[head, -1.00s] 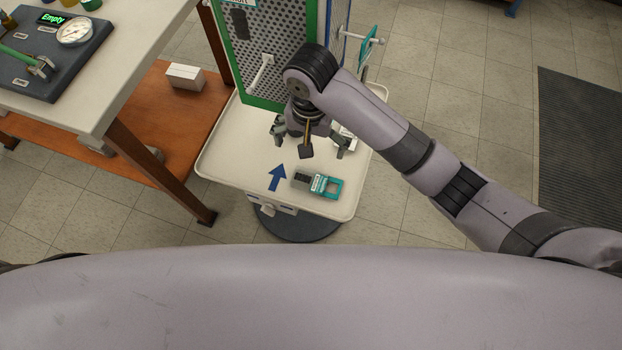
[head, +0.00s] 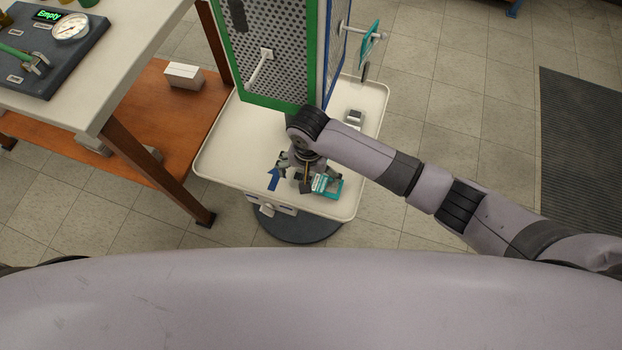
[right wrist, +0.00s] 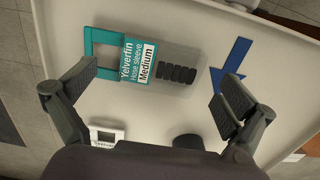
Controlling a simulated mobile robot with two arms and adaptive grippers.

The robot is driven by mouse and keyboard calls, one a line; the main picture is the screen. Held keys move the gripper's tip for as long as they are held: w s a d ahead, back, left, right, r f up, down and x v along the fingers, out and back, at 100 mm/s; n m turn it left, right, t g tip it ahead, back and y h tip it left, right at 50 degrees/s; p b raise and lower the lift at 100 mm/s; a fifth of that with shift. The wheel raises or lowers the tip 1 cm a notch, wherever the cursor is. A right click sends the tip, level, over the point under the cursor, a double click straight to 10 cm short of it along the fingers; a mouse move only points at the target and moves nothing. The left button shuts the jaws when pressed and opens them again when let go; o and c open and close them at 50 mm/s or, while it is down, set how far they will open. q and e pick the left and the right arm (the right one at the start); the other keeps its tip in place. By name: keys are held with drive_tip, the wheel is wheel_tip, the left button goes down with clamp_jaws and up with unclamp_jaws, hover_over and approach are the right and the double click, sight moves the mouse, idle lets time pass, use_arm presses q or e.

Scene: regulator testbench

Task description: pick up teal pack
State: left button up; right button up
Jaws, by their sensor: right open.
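The teal pack (head: 328,186) lies flat on the white tray table (head: 225,150), partly hidden by my right gripper in the head view. My right gripper (head: 303,180) is above the pack, pointing down. In the right wrist view its fingers (right wrist: 155,85) are wide open with nothing between them, and the pack lies beyond the tips. My left gripper is not in view.
A blue arrow (head: 273,179) is marked on the tray beside the pack. A small white-grey item (head: 354,118) lies at the tray's right. A green-framed perforated panel (head: 270,50) stands behind. A workbench (head: 110,75) with a gauge is at left.

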wheel_tip(320, 180, down, 2)
drive_tip(key=shift+f, duration=0.15)
drive_tip(key=c, duration=1.2)
drive_tip(key=shift+r, duration=0.55)
drive_tip(key=shift+s+a+r, duration=0.1)
drive_tip(key=shift+s+r, duration=0.1)
drive_tip(key=shift+r, duration=0.45)
drive_tip(key=shift+s+a+r, duration=0.1)
drive_tip(key=shift+s+r, duration=0.1)
drive_tip(key=shift+r, duration=0.4)
drive_tip(key=s+a, duration=0.1)
drive_tip(key=s, duration=0.4)
drive_tip(key=s+a, duration=0.2)
drive_tip(key=s, duration=0.4)
drive_tip(key=s+a, duration=0.2)
drive_tip(key=s, duration=0.3)
drive_tip(key=shift+s+a+p, duration=0.15)
drive_tip(key=shift+p, duration=0.25)
